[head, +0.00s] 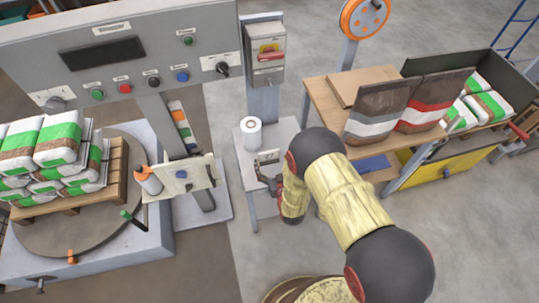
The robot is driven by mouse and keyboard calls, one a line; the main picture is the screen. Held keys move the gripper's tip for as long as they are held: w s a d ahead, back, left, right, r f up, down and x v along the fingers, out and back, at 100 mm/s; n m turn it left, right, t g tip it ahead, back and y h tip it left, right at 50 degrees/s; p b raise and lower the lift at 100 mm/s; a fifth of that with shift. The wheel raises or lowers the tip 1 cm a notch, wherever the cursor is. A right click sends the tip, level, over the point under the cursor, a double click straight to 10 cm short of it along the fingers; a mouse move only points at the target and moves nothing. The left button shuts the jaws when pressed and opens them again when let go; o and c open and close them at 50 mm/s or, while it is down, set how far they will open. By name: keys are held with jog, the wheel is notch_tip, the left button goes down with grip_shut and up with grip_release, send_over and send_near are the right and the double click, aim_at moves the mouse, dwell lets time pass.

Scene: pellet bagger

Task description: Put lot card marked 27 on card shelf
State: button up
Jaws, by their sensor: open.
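My gripper (266,180) is small and partly hidden behind my arm's wrist, above the small grey table beside the control post. It is open, and I see nothing held in it. A small pale plate or card (268,156) stands close to the gripper's far side; I cannot read any marking on it or tell whether they touch. No card marked 27 can be made out. Several coloured cards (182,125) sit in a narrow rack behind the control post. I cannot tell which surface is the card shelf.
A white roll (251,132) stands on the small grey table (238,168). A control panel (125,65) spans the upper left. A pallet of sacks (58,150) stands on a turntable at left. A wooden table (325,100) with brown bags (378,108) stands right.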

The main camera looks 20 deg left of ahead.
jog(key=p+v, duration=0.1)
jog(key=v, duration=0.6)
jog(key=shift+s+r, duration=0.1)
